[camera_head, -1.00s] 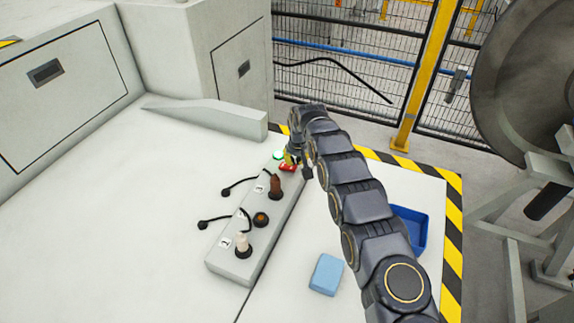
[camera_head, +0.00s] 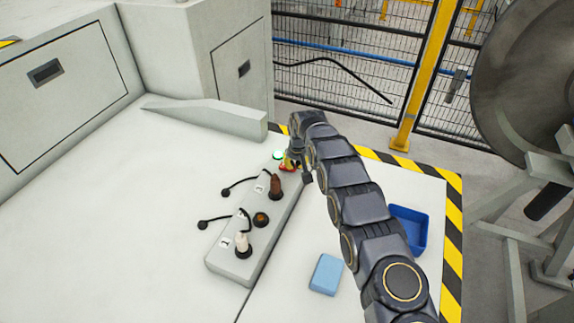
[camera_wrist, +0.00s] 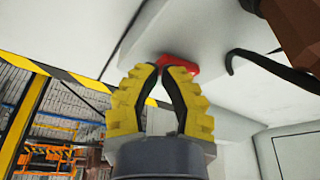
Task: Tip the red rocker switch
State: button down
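The red rocker switch (camera_head: 284,168) is near the far end of the grey control box (camera_head: 235,266), partly hidden by my gripper in the head view. In the wrist view the red switch (camera_wrist: 181,63) is just beyond the fingertips. My gripper (camera_wrist: 161,69) has yellow fingers with dark inner pads; their tips come together with almost no gap and nothing held between them. In the head view my gripper (camera_head: 289,163) is at the switch; I cannot tell whether it touches.
A green-lit button (camera_head: 279,154) is just beyond the switch. Brown (camera_head: 276,187) and white (camera_head: 242,244) plugs with black cables stand on the box, with a dark round knob (camera_head: 261,219) between them. A light blue block (camera_head: 326,274) and a blue tray (camera_head: 421,232) lie to the right.

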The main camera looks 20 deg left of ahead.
jog(key=shift+f, duration=0.35)
jog(key=shift+r, duration=3.55)
